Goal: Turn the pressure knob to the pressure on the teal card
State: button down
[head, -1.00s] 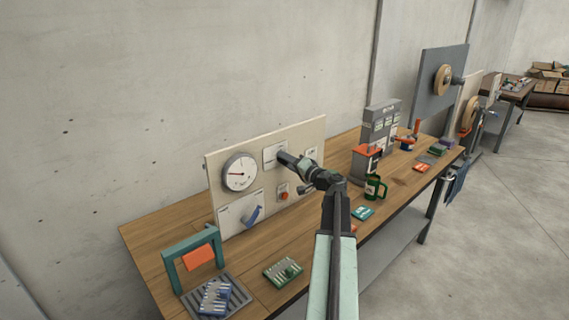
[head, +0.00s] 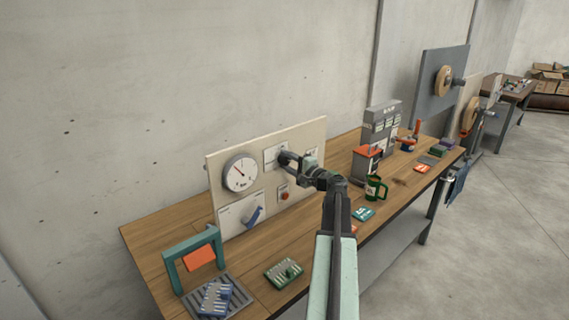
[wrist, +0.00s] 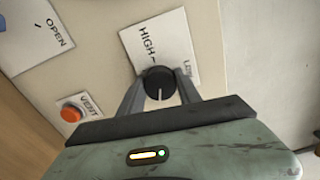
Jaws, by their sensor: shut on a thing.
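The pressure knob (wrist: 159,82) is black and round with a white pointer line, on a white plate (wrist: 148,45) marked HIGH and a partly hidden LOW. My gripper (wrist: 160,90) has one finger on each side of the knob and is shut on it. In the head view my gripper (head: 289,161) is at the panel and hides the knob. The round gauge (head: 240,173) left of it has its needle pointing up and left. The teal card (head: 363,214) lies flat on the bench; its figures are too small to read surely.
A red VENT button (wrist: 71,112) and a blue lever (head: 253,216) sit on the cream panel (head: 312,134). A green mug (head: 373,188) stands right of my arm.

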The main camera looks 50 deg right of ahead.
jog(key=shift+d+r, duration=0.1)
jog(key=shift+d, duration=0.1)
jog(key=c, duration=0.8)
grip_release()
jog(key=shift+c, duration=0.2)
jog(key=shift+a, duration=0.1)
jog(key=s, duration=0.7)
jog(key=shift+s+a, duration=0.3)
jog(key=shift+s, duration=0.1)
